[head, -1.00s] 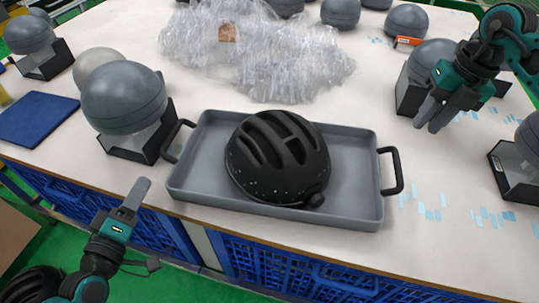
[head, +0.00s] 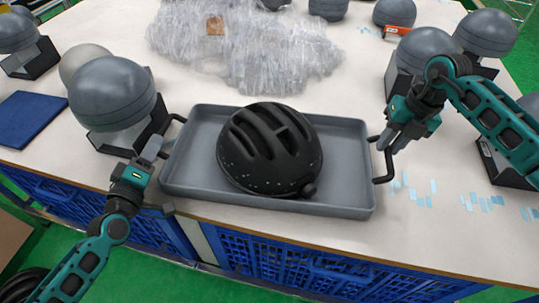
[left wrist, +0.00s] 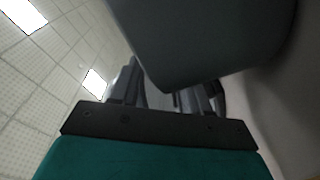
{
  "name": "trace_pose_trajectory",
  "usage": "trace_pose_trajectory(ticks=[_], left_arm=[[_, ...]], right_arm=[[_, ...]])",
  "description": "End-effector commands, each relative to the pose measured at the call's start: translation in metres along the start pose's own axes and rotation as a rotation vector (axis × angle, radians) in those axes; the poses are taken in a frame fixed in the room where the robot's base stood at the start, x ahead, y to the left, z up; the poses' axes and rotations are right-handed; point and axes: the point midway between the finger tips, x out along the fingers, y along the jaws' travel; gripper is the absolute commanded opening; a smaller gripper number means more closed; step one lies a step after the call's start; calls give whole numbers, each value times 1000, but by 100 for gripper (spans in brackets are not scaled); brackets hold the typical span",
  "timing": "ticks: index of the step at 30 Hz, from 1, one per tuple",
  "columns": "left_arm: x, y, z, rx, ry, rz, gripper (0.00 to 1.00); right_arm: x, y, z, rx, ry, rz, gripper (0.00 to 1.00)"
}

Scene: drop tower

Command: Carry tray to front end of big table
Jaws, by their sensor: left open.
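A grey tray (head: 345,170) sits near the front edge of the big table (head: 440,235) with a black helmet (head: 268,150) in it. It has a black handle at each short end. My left gripper (head: 152,147) is open at the left handle (head: 176,120), and its fingers hide part of that handle. In the left wrist view my gripper's fingers (left wrist: 170,98) show, apart, below a large dark grey surface that I cannot identify. My right gripper (head: 384,144) is at the right handle (head: 389,168). Whether its fingers are closed on the handle is unclear.
A grey headform (head: 112,92) on a black stand is close beside my left gripper. More headforms (head: 425,50) stand at the right and back. A heap of clear plastic (head: 245,50) lies behind the tray. A blue board (head: 30,118) lies at left. Blue crates (head: 280,262) are under the table.

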Motion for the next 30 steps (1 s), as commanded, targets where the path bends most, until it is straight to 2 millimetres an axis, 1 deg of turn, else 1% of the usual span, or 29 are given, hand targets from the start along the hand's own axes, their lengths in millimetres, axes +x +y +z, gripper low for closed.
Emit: trace_pose_trajectory(ticks=[1,3,6,17,25,30], left_arm=[[6,0,0,0,0,0,46],[13,0,0,0,0,0,46],[18,0,0,1,0,0,46],[21,0,0,1,-1,-1,46],[21,0,0,1,0,-1,22],[20,0,0,1,0,-1,5]], right_arm=[[6,0,0,1,2,0,24],[13,0,0,2,1,1,24],[18,0,0,1,1,0,24],[21,0,0,1,0,0,24],[21,0,0,1,0,0,0],[21,0,0,1,0,0,0]])
